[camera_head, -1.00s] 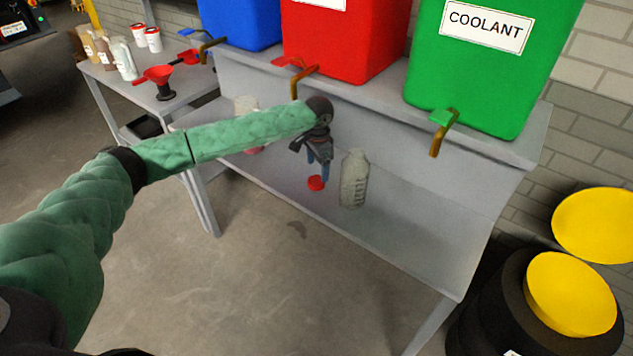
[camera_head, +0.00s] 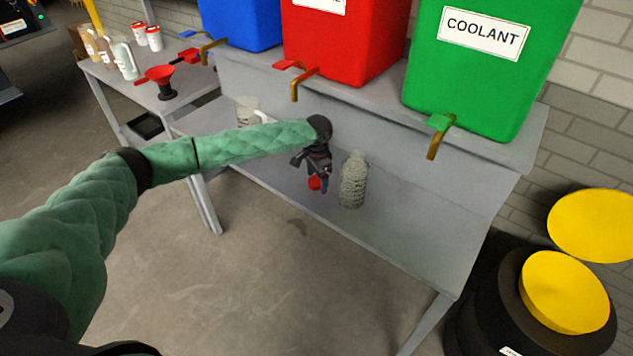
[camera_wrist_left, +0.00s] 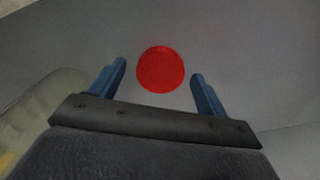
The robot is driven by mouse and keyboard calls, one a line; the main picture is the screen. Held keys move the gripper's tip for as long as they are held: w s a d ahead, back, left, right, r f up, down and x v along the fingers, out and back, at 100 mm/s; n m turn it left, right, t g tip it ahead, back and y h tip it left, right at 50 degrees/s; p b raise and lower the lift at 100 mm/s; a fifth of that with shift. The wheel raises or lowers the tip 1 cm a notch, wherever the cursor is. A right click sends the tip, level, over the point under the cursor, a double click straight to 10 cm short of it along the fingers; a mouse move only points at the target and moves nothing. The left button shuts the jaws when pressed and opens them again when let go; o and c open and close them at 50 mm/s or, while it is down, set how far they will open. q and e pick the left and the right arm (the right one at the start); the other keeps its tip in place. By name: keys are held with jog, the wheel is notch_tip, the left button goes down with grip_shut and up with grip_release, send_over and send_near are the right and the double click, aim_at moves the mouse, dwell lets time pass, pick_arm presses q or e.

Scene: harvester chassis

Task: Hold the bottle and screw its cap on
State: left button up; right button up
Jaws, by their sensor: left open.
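The red cap (camera_head: 315,184) lies on the grey shelf (camera_head: 390,235), partly hidden by my left gripper (camera_head: 317,190) in the head view. In the left wrist view the cap (camera_wrist_left: 161,70) shows as a red disc between the two blue fingertips, with a gap on each side. My left gripper (camera_wrist_left: 160,80) is open, pointing down at the cap and holding nothing. The pale grey-green bottle (camera_head: 353,180) stands upright on the shelf just right of the gripper. A blurred pale shape, likely the bottle (camera_wrist_left: 40,115), shows at the left of the wrist view. My right gripper is out of view.
Red (camera_head: 345,45), blue (camera_head: 240,25) and green (camera_head: 490,70) tanks with taps stand above the shelf. A pale container (camera_head: 247,110) is behind my left arm. A side table (camera_head: 190,97) holds funnels and bottles. Yellow-lidded drums (camera_head: 565,290) stand at right.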

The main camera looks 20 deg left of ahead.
aim_at(317, 180)
pick_arm(q)
jog(key=c, duration=1.1)
jog(key=shift+o, duration=0.2)
jog(key=shift+r, duration=0.15)
jog(key=shift+r+b, duration=0.3)
jog(key=shift+r, duration=0.05)
notch_tip(317, 180, up, 9)
jog(key=b, duration=0.2)
jog(key=shift+b, duration=0.3)
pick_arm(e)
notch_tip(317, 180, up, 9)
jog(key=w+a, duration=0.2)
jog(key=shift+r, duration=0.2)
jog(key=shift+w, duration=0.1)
